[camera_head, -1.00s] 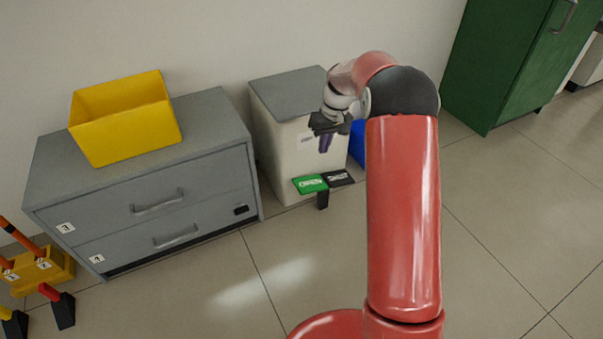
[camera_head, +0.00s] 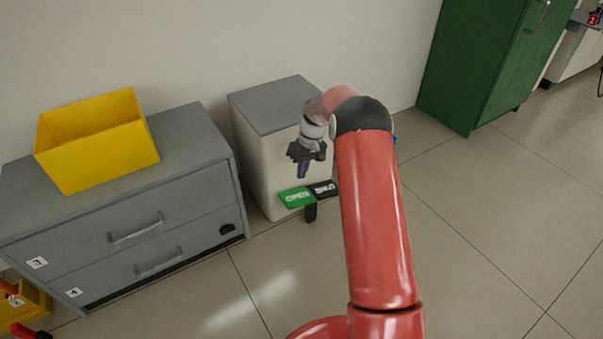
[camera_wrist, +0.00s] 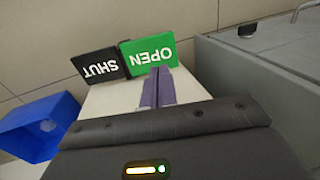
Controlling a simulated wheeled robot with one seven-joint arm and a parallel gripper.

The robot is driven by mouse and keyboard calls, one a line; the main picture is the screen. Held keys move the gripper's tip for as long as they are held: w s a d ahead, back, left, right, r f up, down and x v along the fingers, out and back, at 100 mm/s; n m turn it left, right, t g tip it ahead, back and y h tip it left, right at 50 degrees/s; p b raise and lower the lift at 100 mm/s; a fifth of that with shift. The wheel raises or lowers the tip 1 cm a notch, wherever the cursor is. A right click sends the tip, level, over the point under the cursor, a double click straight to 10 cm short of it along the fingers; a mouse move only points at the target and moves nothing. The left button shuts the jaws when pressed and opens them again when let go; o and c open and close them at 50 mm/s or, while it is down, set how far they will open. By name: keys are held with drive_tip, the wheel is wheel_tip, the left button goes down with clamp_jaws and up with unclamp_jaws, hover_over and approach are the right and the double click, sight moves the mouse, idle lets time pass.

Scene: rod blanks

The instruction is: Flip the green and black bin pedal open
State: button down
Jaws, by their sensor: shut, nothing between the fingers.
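The bin (camera_head: 262,150) is a pale box with a grey lid, standing against the wall beside the drawer cabinet. Its pedal low at the front has a green half marked OPEN (camera_head: 297,197) and a black half marked SHUT (camera_head: 324,188). In the wrist view the green half (camera_wrist: 150,53) and the black half (camera_wrist: 99,69) sit side by side. My gripper (camera_head: 303,170) is shut and empty, pointing down in front of the bin, above the pedal. In the wrist view its purple fingertips (camera_wrist: 157,72) overlap the lower edge of the green half; I cannot tell whether they touch.
A grey drawer cabinet (camera_head: 190,225) stands left of the bin, with a yellow box (camera_head: 105,150) on top. A blue container (camera_wrist: 40,125) stands on the bin's other side. A green cabinet (camera_head: 480,70) is at the right. The floor in front is clear.

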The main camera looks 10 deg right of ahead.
sight(294, 203)
drive_tip(key=b+x, duration=0.1)
drive_tip(key=x, duration=1)
drive_tip(key=shift+a+b, duration=0.1)
drive_tip(key=shift+b, duration=0.2)
